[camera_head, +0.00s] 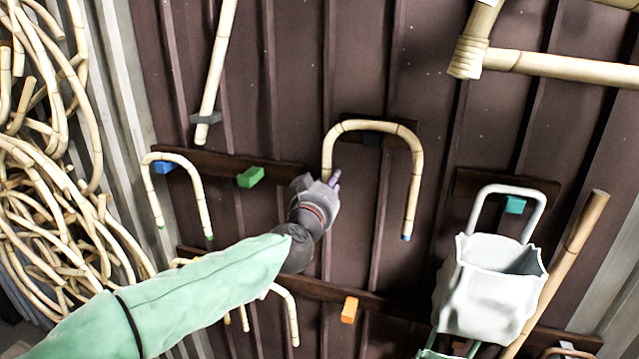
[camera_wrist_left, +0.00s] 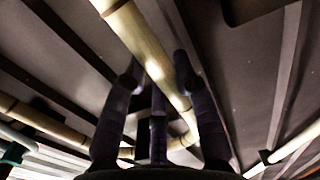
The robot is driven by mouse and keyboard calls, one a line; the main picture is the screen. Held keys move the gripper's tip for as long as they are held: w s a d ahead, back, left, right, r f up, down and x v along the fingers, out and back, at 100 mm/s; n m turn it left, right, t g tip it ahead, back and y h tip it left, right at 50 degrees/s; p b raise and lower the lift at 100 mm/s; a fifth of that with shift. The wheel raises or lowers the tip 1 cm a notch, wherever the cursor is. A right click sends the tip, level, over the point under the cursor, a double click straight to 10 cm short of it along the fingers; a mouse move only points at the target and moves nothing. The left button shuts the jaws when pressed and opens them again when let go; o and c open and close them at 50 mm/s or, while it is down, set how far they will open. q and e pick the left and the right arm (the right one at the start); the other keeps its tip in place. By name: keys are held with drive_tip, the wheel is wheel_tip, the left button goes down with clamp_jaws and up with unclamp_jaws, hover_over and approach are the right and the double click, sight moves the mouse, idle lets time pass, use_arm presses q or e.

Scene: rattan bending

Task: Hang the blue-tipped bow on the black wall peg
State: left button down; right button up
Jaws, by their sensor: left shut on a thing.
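The blue-tipped bow (camera_head: 415,160) is a pale rattan arch with its open side down, and its blue tip shows at the lower end of its right leg. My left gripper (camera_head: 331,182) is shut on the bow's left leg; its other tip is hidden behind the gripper. In the left wrist view, the rattan (camera_wrist_left: 148,48) runs between the dark fingers (camera_wrist_left: 157,85). The black wall peg (camera_head: 373,138) shows dimly on a dark board just under the top of the arch. I cannot tell whether the bow touches it. My right gripper is not in view.
A green-tipped bow (camera_head: 196,184) hangs at the blue peg (camera_head: 163,167). A green peg (camera_head: 251,177) and an orange peg (camera_head: 349,310) are bare. A white bag-like container (camera_head: 490,295) hangs at right near a teal peg (camera_head: 515,205). Coiled rattan (camera_head: 50,150) fills the left.

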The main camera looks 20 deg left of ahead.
use_arm(q)
drive_tip(key=c, duration=0.9)
unclamp_jaws()
drive_tip(key=shift+r, duration=0.1)
drive_tip(key=shift+s, duration=0.15)
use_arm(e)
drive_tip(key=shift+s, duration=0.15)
use_arm(q)
drive_tip(key=s, duration=1.2)
drive_tip(key=shift+a, duration=0.4)
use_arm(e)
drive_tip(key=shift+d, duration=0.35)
use_arm(q)
drive_tip(key=shift+s, duration=0.1)
